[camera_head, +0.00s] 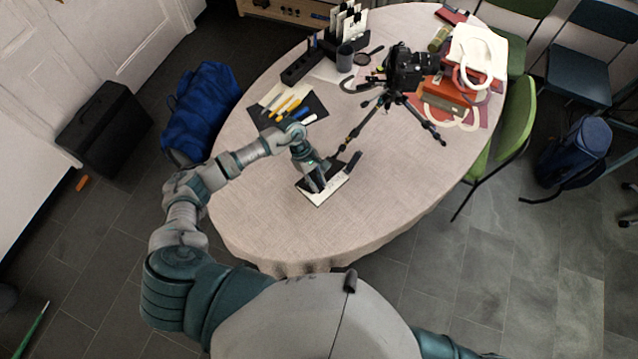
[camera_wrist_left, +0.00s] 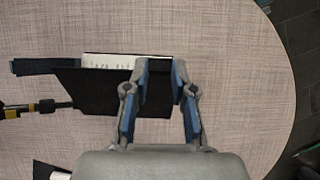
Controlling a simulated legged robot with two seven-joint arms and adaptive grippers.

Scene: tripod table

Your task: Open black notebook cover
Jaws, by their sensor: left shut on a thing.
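The black notebook (camera_head: 335,182) lies near the front middle of the round table, with a white page edge showing along its near side. In the left wrist view its black cover (camera_wrist_left: 100,92) appears partly raised and tilted, with a strip of white page (camera_wrist_left: 105,61) showing beyond it. My left gripper (camera_head: 318,187) reaches down onto the notebook from above. In the left wrist view its fingers (camera_wrist_left: 160,70) straddle the notebook's right end and are shut on the cover; the exact contact is partly hidden. My right gripper is out of view.
A camera on a tripod (camera_head: 405,68) stands behind the notebook, one leg close to it. A dark narrow object (camera_head: 353,162) sits at the notebook's right end. A black mat with tools (camera_head: 287,104) lies to the left. The table's front (camera_head: 275,235) is clear.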

